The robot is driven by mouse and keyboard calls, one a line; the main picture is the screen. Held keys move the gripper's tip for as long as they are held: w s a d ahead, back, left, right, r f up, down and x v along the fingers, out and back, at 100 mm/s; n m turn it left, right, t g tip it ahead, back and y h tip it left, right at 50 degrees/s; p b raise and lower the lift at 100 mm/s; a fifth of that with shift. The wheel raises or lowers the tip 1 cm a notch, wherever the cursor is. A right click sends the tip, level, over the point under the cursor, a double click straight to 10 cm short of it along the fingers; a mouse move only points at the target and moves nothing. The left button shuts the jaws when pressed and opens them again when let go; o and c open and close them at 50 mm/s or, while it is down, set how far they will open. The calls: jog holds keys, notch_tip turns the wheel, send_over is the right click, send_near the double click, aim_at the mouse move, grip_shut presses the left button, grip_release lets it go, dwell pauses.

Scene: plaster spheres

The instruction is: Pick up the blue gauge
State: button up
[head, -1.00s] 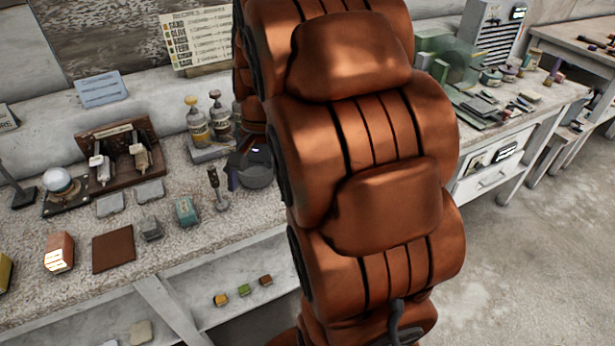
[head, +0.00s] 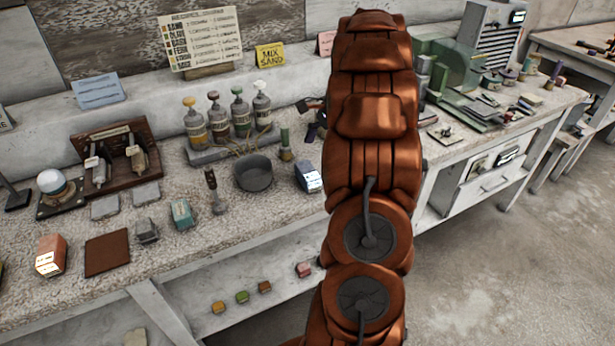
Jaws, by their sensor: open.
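A small block with a dark blue side and a bright white face (head: 308,177), which looks like the blue gauge, stands near the bench's front edge, just left of my arm. A teal block (head: 181,213) stands further left. My gripper (head: 311,118) shows only in part as dark pieces at the left edge of my arm, above and behind the blue gauge in the picture. Its jaws are open and apart from the gauge. The rest of the gripper is hidden behind the arm.
A grey pot (head: 254,173) and a small green-topped bottle (head: 285,146) stand close to the gauge. Several pump bottles (head: 216,118) stand behind on a rack. An orange block (head: 50,255) and a brown mat (head: 107,253) lie left. Small blocks sit on the lower shelf (head: 230,318).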

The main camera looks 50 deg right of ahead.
aim_at(308, 169)
jog(key=shift+p+x, duration=0.75)
jog(key=shift+x, duration=2.7)
jog(key=shift+a+r, duration=0.1)
jog(key=c, duration=0.9)
